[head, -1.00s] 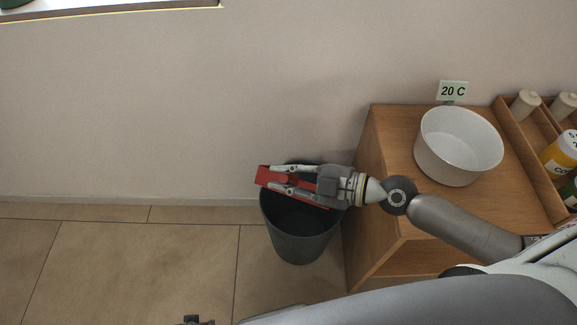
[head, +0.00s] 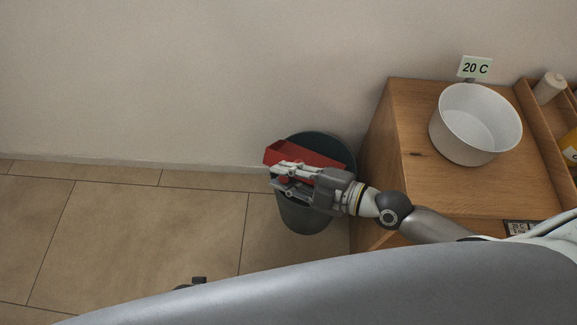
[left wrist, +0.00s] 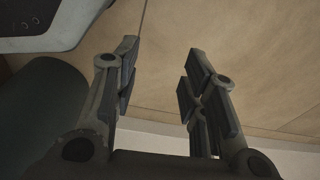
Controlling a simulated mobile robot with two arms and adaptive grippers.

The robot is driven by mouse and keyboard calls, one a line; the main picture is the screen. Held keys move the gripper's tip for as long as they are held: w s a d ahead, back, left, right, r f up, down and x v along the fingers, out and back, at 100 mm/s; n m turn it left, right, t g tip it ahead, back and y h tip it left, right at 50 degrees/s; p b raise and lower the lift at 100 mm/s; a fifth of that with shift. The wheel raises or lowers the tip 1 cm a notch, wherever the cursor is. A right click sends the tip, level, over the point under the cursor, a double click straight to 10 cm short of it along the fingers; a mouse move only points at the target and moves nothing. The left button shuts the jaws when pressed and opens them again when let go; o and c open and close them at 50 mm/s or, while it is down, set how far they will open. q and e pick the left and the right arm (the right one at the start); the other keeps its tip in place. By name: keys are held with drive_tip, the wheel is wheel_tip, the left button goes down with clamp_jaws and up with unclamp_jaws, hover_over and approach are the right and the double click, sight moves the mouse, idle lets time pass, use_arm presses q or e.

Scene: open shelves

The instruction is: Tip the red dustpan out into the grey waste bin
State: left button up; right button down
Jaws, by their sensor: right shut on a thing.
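The red dustpan (head: 312,154) is over the mouth of the grey waste bin (head: 318,223) in the head view. My right gripper (head: 278,178) is shut on the dustpan, and its fingers cover part of it. The pan looks tilted, with a long side wall toward the room wall. I cannot see whether anything lies in the pan or the bin. The bin stands upright on the floor. My left gripper (left wrist: 160,85) is open and empty in the left wrist view, with tiled floor beyond its fingers.
A wooden cabinet (head: 405,125) stands right of the bin, holding a white bowl (head: 476,125), a "20 C" sign (head: 475,67) and a wooden rack (head: 530,100) with bottles. The wall is close behind the bin. The tiled floor (head: 130,230) to the left is clear.

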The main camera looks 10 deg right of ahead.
use_arm(q)
drive_tip(key=w+r+b, duration=0.2)
drive_tip(key=w+r, duration=0.2)
drive_tip(key=r, duration=0.5)
drive_tip(key=shift+w+d+t+b, duration=0.3)
drive_tip(key=shift+w+t+b, duration=0.05)
drive_tip(key=shift+t+b, duration=0.05)
use_arm(e)
drive_tip(key=s+a+f+n+t, duration=0.1)
drive_tip(key=s+a+f+n, duration=0.2)
drive_tip(key=f, duration=0.6)
drive_tip(key=shift+s+a+h, duration=0.4)
drive_tip(key=shift+s, duration=0.45)
drive_tip(key=shift+r, duration=0.15)
use_arm(q)
drive_tip(key=s+f+p, duration=0.4)
drive_tip(key=s+f, duration=0.2)
drive_tip(key=f, duration=0.5)
drive_tip(key=s+a+f+g+p, duration=0.1)
drive_tip(key=s+f+p, duration=0.1)
drive_tip(key=s, duration=0.5)
drive_tip(key=s+a+f+p, duration=0.2)
drive_tip(key=s, duration=0.4)
drive_tip(key=shift+s+a+f+g+p, duration=0.2)
drive_tip(key=shift+s+f+g+p, duration=0.05)
drive_tip(key=shift+s+g+p, duration=0.15)
use_arm(e)
wheel_tip(320, 180, up, 8)
